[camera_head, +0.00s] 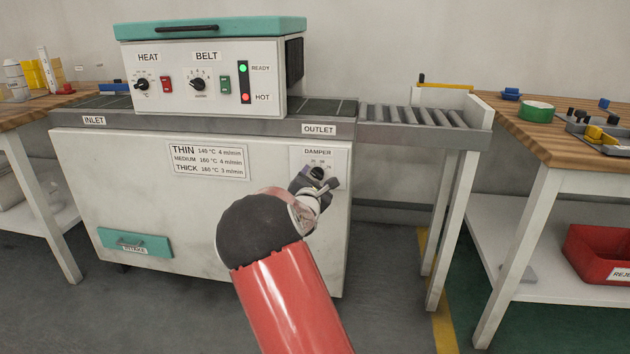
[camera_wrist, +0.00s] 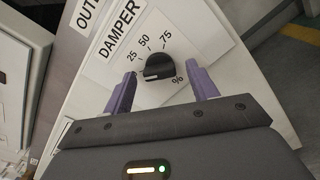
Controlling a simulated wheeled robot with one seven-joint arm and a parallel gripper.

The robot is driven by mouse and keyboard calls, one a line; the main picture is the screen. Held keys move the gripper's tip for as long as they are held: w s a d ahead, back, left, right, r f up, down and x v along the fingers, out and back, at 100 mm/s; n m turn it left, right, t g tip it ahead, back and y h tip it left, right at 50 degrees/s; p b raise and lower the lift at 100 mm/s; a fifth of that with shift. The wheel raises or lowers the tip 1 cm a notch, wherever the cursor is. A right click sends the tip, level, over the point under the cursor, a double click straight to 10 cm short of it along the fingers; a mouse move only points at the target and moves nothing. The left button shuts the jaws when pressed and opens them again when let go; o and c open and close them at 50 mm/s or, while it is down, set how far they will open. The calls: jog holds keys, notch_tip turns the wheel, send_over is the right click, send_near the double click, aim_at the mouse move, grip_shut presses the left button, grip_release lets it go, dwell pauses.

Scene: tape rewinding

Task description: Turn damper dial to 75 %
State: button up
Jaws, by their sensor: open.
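The black damper dial (camera_wrist: 158,67) sits on a white panel marked 25, 50, 75 and %, under the label DAMPER. In the head view the dial (camera_head: 317,172) shows on the lower right front of the white machine, partly covered by my gripper (camera_head: 315,184). In the wrist view my gripper (camera_wrist: 163,74) is open, with one purple finger on each side of the dial. A gap shows between each finger and the dial, so neither visibly touches it. I cannot tell for sure which mark the dial points to.
Above are the HEAT knob (camera_head: 142,85), the BELT knob (camera_head: 198,84) and the lit green READY lamp (camera_head: 243,69). The roller outlet (camera_head: 418,116) juts out to the right of the panel. A wooden table (camera_head: 545,140) stands farther right.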

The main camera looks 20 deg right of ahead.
jog(key=shift+c, duration=0.2)
jog(key=c, duration=0.9)
jog(key=shift+c, duration=0.2)
